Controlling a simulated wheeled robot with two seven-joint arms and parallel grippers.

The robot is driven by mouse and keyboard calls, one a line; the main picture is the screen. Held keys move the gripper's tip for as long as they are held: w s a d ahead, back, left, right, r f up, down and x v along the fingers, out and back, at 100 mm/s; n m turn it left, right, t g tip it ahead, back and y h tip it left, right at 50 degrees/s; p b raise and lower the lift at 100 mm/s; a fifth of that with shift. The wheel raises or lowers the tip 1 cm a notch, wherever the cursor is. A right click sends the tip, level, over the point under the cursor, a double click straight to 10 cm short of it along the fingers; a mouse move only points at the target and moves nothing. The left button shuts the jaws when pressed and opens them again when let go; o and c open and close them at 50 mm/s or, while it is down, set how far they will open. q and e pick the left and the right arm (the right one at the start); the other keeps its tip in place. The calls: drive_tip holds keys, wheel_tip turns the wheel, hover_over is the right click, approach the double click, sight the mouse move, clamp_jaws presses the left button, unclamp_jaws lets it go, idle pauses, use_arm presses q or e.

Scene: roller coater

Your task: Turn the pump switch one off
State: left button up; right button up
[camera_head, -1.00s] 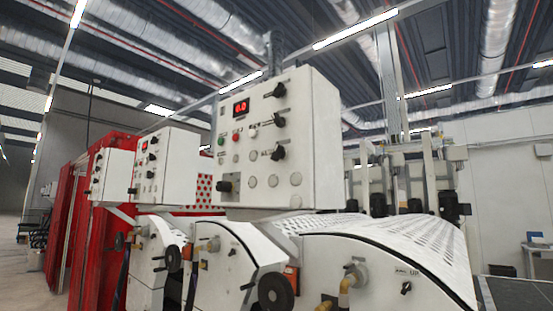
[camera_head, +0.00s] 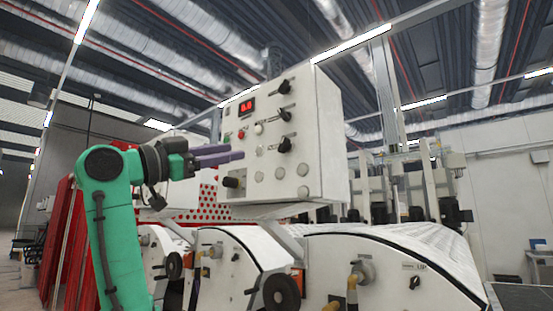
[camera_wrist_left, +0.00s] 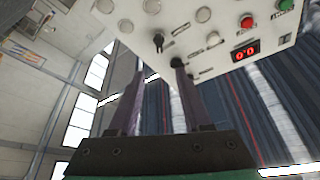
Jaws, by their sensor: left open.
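The white control panel (camera_head: 265,165) carries several black rotary switches: upper (camera_head: 284,87), middle (camera_head: 285,115) and lower (camera_head: 285,145) on its right, and one at lower left (camera_head: 230,182). Their labels are too small to read, so I cannot tell which is pump switch one. My left gripper (camera_head: 235,153) is open and empty, its purple-grey fingers pointing right in front of the panel's left part. In the left wrist view, one black switch (camera_wrist_left: 158,42) shows beyond the gap between the fingertips (camera_wrist_left: 158,73). Another black switch (camera_wrist_left: 177,62) shows close to the right fingertip. Contact is not clear.
The panel also has a lit red display (camera_head: 247,105), a red button (camera_head: 241,134) and several round pale buttons. Below stand white curved machine covers (camera_head: 385,262) with a black handwheel (camera_head: 281,293). A red perforated guard (camera_head: 208,202) lies behind the panel.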

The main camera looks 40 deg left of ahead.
sight(281, 145)
use_arm(q)
drive_tip(key=p+x, duration=0.6)
drive_tip(key=x, duration=0.9)
drive_tip(key=shift+f, duration=0.1)
drive_tip(key=shift+w+f, duration=0.1)
drive_tip(key=shift+w, duration=0.15)
drive_tip(key=shift+s, duration=0.1)
clamp_jaws()
